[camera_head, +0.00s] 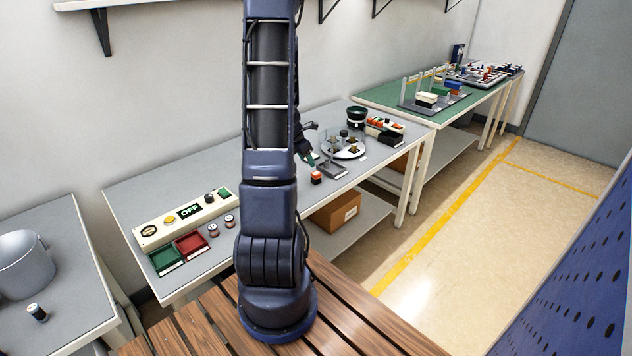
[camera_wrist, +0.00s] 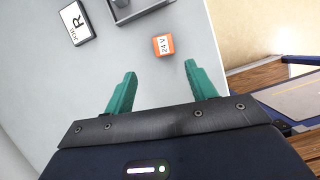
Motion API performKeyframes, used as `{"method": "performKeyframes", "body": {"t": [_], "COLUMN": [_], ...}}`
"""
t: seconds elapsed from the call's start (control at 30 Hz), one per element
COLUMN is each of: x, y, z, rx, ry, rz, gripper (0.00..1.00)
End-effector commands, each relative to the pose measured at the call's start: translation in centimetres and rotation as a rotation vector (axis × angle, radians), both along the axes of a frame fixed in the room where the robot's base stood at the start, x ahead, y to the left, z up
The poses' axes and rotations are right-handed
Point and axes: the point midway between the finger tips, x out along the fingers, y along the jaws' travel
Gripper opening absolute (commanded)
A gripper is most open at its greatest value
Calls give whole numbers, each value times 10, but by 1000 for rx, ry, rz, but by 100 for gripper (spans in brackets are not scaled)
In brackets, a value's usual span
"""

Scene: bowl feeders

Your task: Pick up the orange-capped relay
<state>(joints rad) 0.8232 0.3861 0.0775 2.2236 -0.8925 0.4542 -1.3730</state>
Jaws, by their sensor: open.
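The orange-capped relay (camera_wrist: 163,45) shows in the wrist view, standing on the grey tabletop, with its orange top marked "24 V". In the head view the relay (camera_head: 316,177) stands near the front edge of the middle table, just right of my arm. My gripper (camera_wrist: 158,85) has its two green fingers spread apart and empty in the wrist view. The relay lies ahead of the fingertips, roughly between their lines, and apart from both. In the head view my arm hides most of the gripper; a green finger (camera_head: 310,158) shows beside the relay.
A label plate marked "R" (camera_wrist: 77,23) and a grey tray (camera_wrist: 135,10) lie beyond the relay. In the head view a round feeder (camera_head: 343,148) stands behind it. A control panel (camera_head: 185,215), a green bin (camera_head: 165,259) and a red bin (camera_head: 192,246) are at left.

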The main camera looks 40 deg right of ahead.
Motion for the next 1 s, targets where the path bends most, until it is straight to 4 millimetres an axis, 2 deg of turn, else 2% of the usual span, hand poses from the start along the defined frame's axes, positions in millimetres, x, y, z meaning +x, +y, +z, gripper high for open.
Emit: {"method": "performKeyframes", "body": {"t": [0.4, 0.73, 1.0], "x": [-3, -6, -13], "y": [-18, -26, -39], "z": [-43, -60, -90], "rx": [3, 3, 3], "ry": [6, 6, 6], "rz": [11, 9, 10], "gripper": [56, 56, 56]}}
